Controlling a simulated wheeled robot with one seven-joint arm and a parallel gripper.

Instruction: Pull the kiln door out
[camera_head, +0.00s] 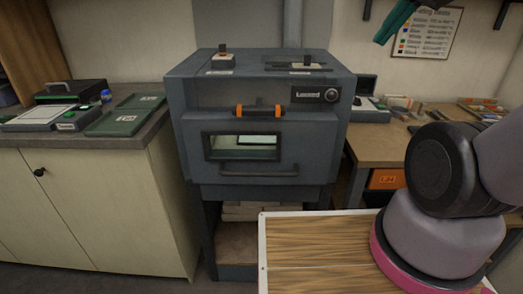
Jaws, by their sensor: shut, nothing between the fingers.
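The kiln (190,150) is a dark grey-blue box on a stand in the middle of the view. Its door (300,165) is on the front, with a glass window (243,147) and looks closed, flush with the body. A black bar with orange ends (259,111) sits above the window, and a dark bar handle (258,173) runs below it. What seems to be my gripper (384,39) shows only in part at the top edge, dark teal and black, shut and empty. It is up and right of the kiln, apart from it.
A wood-topped board with a white rim (264,250) lies low in front of the kiln. A cream cabinet (80,215) with green-framed items stands left. A wooden bench (375,150) with an orange drawer (386,179) stands right. My arm covers the lower right.

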